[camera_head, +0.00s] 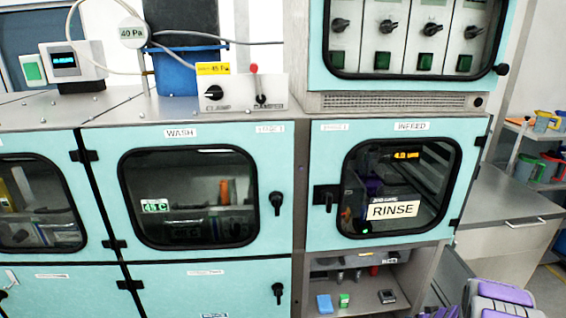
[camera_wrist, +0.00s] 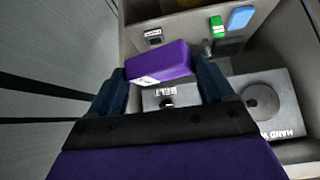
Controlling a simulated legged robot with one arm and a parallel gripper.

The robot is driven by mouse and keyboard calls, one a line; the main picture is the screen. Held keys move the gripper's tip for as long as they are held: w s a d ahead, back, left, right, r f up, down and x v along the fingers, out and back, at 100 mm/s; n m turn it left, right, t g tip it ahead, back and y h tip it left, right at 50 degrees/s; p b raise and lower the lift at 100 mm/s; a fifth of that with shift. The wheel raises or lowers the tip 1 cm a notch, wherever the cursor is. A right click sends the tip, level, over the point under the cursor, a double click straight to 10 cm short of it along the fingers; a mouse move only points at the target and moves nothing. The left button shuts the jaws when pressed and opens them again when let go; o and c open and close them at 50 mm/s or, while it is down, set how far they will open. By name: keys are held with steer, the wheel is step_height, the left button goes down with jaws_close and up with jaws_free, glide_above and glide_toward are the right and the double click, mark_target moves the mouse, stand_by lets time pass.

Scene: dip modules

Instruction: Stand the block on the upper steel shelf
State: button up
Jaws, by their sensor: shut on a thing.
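My gripper (camera_wrist: 163,70) shows in the wrist view, its two dark blue fingers on either side of a purple block (camera_wrist: 158,60). The gripper is shut on this block, which has a white label on its near face. Block and fingers are over an open steel compartment, above a grey panel. In the head view the open steel compartment (camera_head: 325,262) lies below the INFEED door. The gripper and held block are not clearly visible there. I cannot tell which surface is the upper steel shelf.
A blue block (camera_head: 324,304), a green block (camera_head: 344,300) and a small black device (camera_head: 387,296) sit in the compartment. The closed INFEED door (camera_head: 325,150) is above; a WASH door (camera_head: 105,165) stands to the left.

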steer(key=shift+w+a+r, duration=0.25)
steer(key=shift+a+r, duration=0.05)
steer(key=shift+r, duration=0.15)
steer(key=shift+a+r, duration=0.1)
steer(key=shift+a, duration=0.05)
steer(key=shift+w+a+r, duration=0.15)
steer(key=shift+a+r, duration=0.15)
steer(key=shift+r, duration=0.2)
steer(key=shift+w+a+r, duration=0.1)
steer(key=shift+a+r, duration=0.2)
steer(key=shift+r, duration=0.2)
